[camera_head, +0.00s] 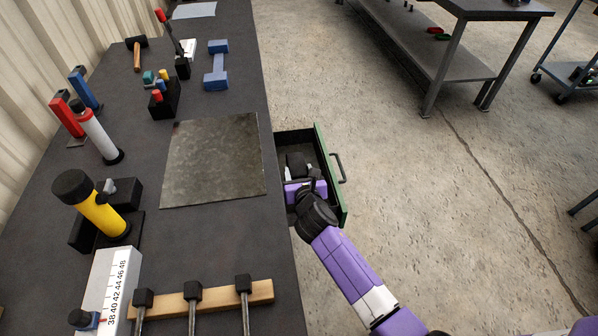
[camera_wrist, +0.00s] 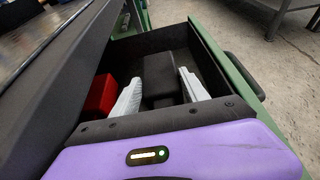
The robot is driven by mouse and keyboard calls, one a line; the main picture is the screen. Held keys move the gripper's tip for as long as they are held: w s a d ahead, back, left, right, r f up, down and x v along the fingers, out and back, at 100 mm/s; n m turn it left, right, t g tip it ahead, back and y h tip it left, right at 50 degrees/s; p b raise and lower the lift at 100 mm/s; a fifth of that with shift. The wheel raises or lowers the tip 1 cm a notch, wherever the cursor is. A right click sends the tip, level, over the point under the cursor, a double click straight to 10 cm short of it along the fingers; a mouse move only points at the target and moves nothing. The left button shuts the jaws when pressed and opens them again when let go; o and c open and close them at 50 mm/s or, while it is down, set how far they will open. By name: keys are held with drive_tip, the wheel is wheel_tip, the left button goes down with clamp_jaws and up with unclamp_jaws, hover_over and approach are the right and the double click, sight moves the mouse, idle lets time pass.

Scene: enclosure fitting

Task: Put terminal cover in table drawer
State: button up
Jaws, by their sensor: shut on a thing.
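The table drawer (camera_head: 330,178) is pulled open from the right side of the workbench, with a green front and a dark inside; it also shows in the wrist view (camera_wrist: 228,62). My gripper (camera_wrist: 160,84) is over and partly inside the drawer, its pale fingers closed on a black block-like piece (camera_wrist: 158,66), which I take to be the terminal cover. The black piece also shows in the head view (camera_head: 296,160). Its underside is hidden, so I cannot tell whether it touches the drawer floor.
A red object (camera_wrist: 101,95) lies left of my fingers in the wrist view, by the drawer's bench side. The workbench (camera_head: 225,235) edge runs close left of my gripper. A grey sheet (camera_head: 214,160) lies on the bench. The concrete floor right of the drawer is clear.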

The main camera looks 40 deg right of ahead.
drive_tip(key=shift+f, duration=0.25)
drive_tip(key=shift+f, duration=0.15)
drive_tip(key=o, duration=1.4)
drive_tip(key=shift+r, duration=0.5)
drive_tip(key=p+v, duration=0.1)
drive_tip(key=v, duration=1.1)
